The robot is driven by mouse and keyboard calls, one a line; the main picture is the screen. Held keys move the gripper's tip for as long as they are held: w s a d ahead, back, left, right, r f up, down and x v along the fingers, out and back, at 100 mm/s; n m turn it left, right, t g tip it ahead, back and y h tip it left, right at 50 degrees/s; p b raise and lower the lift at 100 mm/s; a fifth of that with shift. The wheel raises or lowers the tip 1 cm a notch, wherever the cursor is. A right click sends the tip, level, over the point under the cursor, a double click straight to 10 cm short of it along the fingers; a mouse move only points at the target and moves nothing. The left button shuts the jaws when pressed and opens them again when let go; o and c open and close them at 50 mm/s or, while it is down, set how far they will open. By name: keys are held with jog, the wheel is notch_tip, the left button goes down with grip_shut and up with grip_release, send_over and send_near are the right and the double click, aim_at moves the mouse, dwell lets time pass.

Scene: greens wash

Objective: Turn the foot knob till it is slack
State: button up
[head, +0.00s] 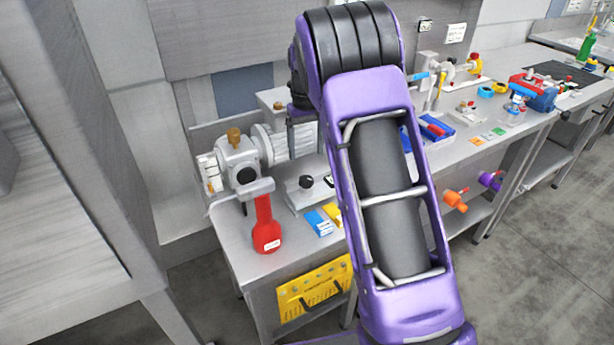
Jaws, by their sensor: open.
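A grey machine (238,160) with a ribbed grey cylinder (283,143) stands at the left end of the bench. It has a brass-coloured knob (234,135) on top and a dark round knob (246,176) at its front. A black knob (306,182) sits on a low grey plate (303,196) to its right. I cannot tell which of these is the foot knob. My purple arm crosses the middle of the head view and hides part of the bench. My gripper does not show.
A red handle-shaped thing (266,232) stands at the bench's front left. Blue (319,223) and yellow (334,212) blocks lie right of it. A yellow panel (313,290) is on the bench front. Bottles and a red-blue tool (535,93) stand farther right. The floor at right is clear.

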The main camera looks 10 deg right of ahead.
aim_at(306, 179)
notch_tip(306, 179, down, 9)
jog(key=shift+f+b, duration=0.1)
jog(key=shift+b, duration=0.25)
